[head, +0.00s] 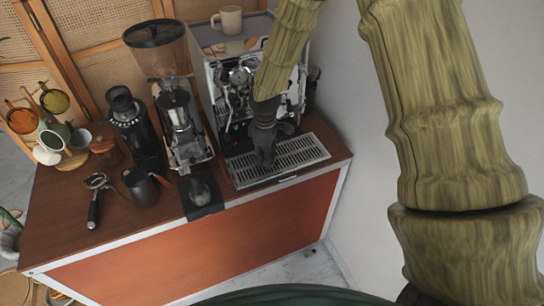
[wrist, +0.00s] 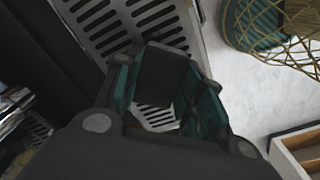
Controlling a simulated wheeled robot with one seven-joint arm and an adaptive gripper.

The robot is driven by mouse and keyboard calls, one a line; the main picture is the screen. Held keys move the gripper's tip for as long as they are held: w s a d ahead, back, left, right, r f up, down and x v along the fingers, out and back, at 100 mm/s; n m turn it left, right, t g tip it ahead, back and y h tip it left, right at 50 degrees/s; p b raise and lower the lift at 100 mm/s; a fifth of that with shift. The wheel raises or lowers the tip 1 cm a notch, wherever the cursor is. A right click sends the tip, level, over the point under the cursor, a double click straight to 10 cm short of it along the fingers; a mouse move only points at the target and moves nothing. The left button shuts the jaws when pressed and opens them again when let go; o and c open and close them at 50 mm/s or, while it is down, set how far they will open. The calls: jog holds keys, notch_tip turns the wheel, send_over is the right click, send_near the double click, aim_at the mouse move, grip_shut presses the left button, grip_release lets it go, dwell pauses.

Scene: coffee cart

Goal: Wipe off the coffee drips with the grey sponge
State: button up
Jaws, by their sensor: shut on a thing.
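My gripper (head: 265,160) is over the left part of the espresso machine's drip tray (head: 305,152), a slotted metal grate. It points down from the arm in front of the machine. In the wrist view, my gripper (wrist: 160,98) is shut on a dark grey block, the sponge (wrist: 162,75), between its teal-lined fingers. The grate (wrist: 145,22) lies below it. I cannot tell whether the sponge touches the grate. The sponge cannot be made out in the head view. No coffee drips can be made out; the gripper hides part of the tray.
The espresso machine (head: 222,60) stands behind the tray, with a mug (head: 230,19) on top. Left are a grinder (head: 160,45), a tamper (head: 200,190) on a dark mat, a black pitcher (head: 141,187), a portafilter (head: 94,205) and hanging cups (head: 54,101). The wall is close on the right.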

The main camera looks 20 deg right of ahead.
aim_at(256, 169)
jog(key=shift+a+f, duration=0.25)
jog(key=shift+a, duration=0.15)
jog(key=shift+s+a, duration=0.3)
jog(key=shift+a, duration=0.15)
jog(key=shift+a+f, duration=0.1)
jog(key=shift+a, duration=0.9)
jog(key=shift+r+p, duration=1.2)
jog(key=shift+r, duration=1)
jog(key=shift+s+r, duration=0.1)
jog(key=shift+r, duration=0.75)
